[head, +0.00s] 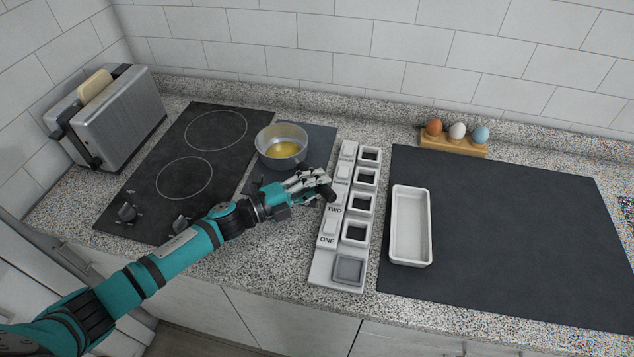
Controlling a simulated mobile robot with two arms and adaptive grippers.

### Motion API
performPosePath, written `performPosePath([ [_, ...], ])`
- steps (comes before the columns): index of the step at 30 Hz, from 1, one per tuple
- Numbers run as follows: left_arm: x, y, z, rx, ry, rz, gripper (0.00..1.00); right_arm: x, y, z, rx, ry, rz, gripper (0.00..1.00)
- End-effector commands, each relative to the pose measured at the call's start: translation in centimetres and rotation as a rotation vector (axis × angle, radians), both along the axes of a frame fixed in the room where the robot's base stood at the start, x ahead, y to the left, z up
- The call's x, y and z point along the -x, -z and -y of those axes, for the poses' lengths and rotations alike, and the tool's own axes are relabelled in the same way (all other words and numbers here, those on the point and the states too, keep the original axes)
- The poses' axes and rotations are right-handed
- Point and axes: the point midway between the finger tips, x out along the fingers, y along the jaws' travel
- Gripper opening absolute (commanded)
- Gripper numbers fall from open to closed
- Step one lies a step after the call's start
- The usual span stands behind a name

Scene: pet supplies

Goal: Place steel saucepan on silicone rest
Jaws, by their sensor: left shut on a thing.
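The steel saucepan (268,138), with yellow liquid inside, is upright at the right of the hob. It is over the left part of a dark flat mat (322,138), which looks like the silicone rest. I cannot tell whether the pan's base touches the mat. My left gripper (318,184) is shut at the pan's lower right, on the saucepan's handle. The handle's dark end shows beyond the fingers; the fingers hide most of the rest. My right gripper is not in view.
A black hob (185,180) and a toaster (128,112) are on the left. Right of my gripper are a white panel with square frames (322,262), a white tray (398,255) on a large dark mat (500,220), and an egg holder (452,146). The large mat is mostly clear.

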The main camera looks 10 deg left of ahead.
Motion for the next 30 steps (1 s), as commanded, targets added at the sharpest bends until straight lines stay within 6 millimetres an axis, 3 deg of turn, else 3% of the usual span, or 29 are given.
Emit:
performPosePath([
  [5,-0.1,0.0,0.0,-0.001,0.001,0.008,0.0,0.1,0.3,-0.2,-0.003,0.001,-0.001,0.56],
  [6,0.0,0.2,0.0,0.0,0.0,0.0,0.27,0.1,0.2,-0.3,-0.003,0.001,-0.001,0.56],
  [10,0.0,0.2,0.0,0.0,0.0,0.0,0.44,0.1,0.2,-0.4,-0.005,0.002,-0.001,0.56],
  [20,0.0,-0.2,0.0,-0.001,0.0,0.001,0.45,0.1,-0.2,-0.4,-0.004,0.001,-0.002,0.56],
  [30,3.9,0.5,-4.8,-0.005,0.0,-0.002,0.45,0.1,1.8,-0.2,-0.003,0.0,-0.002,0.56],
])
